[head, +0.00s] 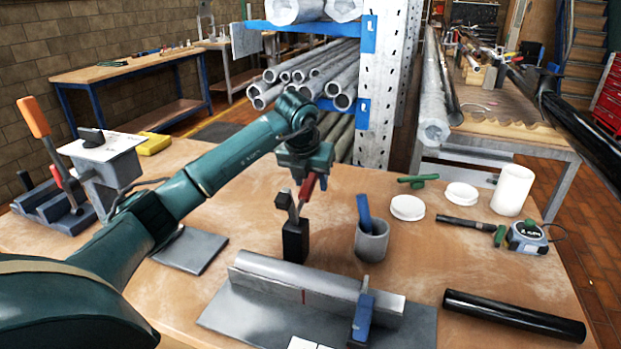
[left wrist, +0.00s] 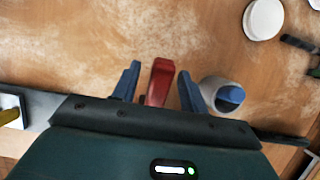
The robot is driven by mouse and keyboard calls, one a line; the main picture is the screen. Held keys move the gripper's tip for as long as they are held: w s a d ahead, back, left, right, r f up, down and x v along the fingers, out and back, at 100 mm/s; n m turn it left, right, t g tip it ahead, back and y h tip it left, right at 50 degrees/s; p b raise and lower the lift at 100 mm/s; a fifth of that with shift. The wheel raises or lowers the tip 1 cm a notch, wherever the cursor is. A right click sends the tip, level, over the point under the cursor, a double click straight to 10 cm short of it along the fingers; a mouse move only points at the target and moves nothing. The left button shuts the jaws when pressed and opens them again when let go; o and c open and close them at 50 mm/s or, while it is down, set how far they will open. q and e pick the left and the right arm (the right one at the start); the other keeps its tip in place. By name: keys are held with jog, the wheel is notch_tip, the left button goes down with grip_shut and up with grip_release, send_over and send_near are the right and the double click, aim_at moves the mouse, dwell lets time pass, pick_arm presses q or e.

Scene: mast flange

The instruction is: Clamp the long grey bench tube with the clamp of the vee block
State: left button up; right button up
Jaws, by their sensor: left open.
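The long grey bench tube (head: 300,278) lies along a grey vee block (head: 385,310) on a flat grey plate at the front of the bench. A thin red mark shows on its side. A black clamp post (head: 295,240) with a red-handled lever (head: 307,187) stands just behind the tube. My left gripper (head: 303,172) is above this post. In the left wrist view the open fingers (left wrist: 160,85) are on either side of the red handle (left wrist: 159,78), with gaps visible; whether they touch it I cannot tell. My right gripper is not in view.
A grey cup (head: 371,242) with a blue-handled item stands right of the post. A blue upright piece (head: 362,318) stands against the tube's right end. A black tube (head: 515,315), white discs (head: 407,208) and a tape measure (head: 527,238) lie to the right.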

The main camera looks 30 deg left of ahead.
pick_arm(q)
grip_shut()
dwell(0.4)
